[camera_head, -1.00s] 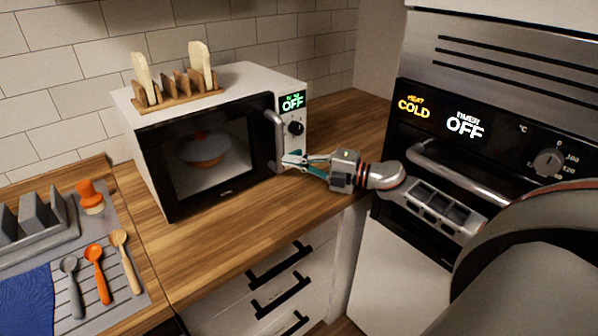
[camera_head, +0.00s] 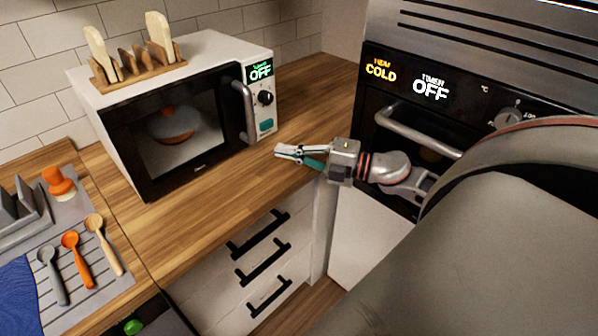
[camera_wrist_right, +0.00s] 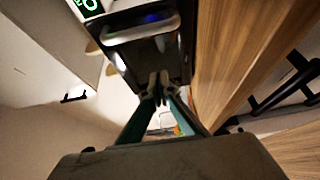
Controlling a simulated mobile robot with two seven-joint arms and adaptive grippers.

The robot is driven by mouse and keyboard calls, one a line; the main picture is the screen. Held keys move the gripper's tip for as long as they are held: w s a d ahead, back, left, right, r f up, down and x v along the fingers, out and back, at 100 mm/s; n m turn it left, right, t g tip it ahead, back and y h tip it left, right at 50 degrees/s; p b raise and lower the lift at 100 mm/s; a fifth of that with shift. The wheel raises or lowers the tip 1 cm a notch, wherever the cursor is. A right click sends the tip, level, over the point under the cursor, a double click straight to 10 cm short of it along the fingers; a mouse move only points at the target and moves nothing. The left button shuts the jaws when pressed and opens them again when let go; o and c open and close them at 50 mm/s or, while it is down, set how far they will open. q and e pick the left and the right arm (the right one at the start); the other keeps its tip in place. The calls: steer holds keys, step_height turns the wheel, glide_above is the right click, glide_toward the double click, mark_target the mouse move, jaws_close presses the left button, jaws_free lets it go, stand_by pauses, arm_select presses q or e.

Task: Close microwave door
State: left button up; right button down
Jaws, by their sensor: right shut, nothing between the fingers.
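The white microwave (camera_head: 205,55) stands on the wooden counter against the tiled wall. Its black door (camera_head: 170,140) appears flush with the front, beside the control panel; a rounded dish shows through the window. The silver handle (camera_head: 243,112) is at the door's right side, and also shows in the right wrist view (camera_wrist_right: 140,32). My right gripper (camera_head: 282,152) is shut and empty over the counter, to the right of and below the handle, apart from it. Its fingertips (camera_wrist_right: 159,82) also show together in the wrist view. My left gripper is not in view.
A toast rack (camera_head: 135,66) with bread stands on the microwave. The oven (camera_head: 440,90), with its bar handle (camera_head: 415,130), is close by my right arm. A drying mat with spoons (camera_head: 75,250) lies at the left. The counter (camera_head: 225,185) before the microwave is clear.

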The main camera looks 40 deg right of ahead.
steer(key=b+v, duration=0.1)
steer(key=v, duration=0.7)
step_height(320, 180, down, 16)
steer(key=a+m+t+h+b, duration=0.2)
steer(key=m+h+b, duration=0.3)
steer(key=m, duration=0.6)
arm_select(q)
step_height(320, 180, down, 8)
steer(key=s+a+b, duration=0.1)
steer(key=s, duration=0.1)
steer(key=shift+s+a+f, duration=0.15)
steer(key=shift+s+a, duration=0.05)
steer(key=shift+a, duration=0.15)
arm_select(e)
steer(key=s+a+f+m+g+h, duration=0.1)
steer(key=s+a+f+m+g, duration=0.2)
steer(key=s+a+f, duration=0.3)
steer(key=s+a+f+m+g+h, duration=0.1)
steer(key=s+a+f+m+g, duration=0.2)
steer(key=a+f, duration=1.3)
step_height(320, 180, down, 2)
steer(key=s+m, duration=0.3)
steer(key=shift+g, duration=0.3)
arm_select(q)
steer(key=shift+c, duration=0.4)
arm_select(e)
steer(key=shift+w, duration=0.1)
